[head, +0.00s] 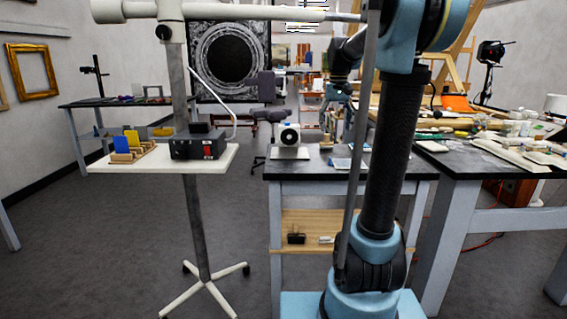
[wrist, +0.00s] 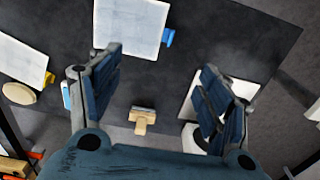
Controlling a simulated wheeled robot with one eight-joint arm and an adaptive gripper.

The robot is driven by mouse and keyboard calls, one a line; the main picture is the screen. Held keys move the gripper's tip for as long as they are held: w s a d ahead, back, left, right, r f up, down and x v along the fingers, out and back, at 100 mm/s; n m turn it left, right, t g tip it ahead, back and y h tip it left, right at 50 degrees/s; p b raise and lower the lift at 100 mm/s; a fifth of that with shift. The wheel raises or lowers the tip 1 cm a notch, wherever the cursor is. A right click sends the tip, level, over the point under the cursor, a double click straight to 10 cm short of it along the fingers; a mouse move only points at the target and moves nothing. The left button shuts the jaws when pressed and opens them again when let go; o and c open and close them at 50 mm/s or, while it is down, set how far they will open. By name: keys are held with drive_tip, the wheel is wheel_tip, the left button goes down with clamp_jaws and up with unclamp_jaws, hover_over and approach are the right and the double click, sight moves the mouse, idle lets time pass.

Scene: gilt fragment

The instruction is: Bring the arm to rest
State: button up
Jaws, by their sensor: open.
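My arm stands upright in the right half of the head view, on its blue base. My gripper (wrist: 160,95) shows in the wrist view with its two dark blue fingers spread wide apart. Nothing is between the fingertips. It faces down over a dark tabletop (wrist: 225,45).
A white stand table (head: 107,164) with a black box (head: 198,146) is at left. A dark bench (head: 290,174) holds a white device (head: 289,142). A cluttered bench (head: 480,160) is at right. Grey floor (head: 110,240) is open at left. White sheets (wrist: 130,22) lie below my gripper.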

drive_tip(key=s+f+t, duration=0.1)
drive_tip(key=s+f, duration=1.1)
drive_tip(key=s, duration=0.3)
drive_tip(key=s+f+t, duration=0.1)
drive_tip(key=s+f, duration=1.2)
drive_tip(key=s, duration=0.3)
drive_tip(key=shift+s+f, duration=0.15)
drive_tip(key=shift+f, duration=0.1)
drive_tip(key=shift+a, duration=0.1)
drive_tip(key=shift+w+f, duration=0.2)
drive_tip(key=shift+w, duration=0.25)
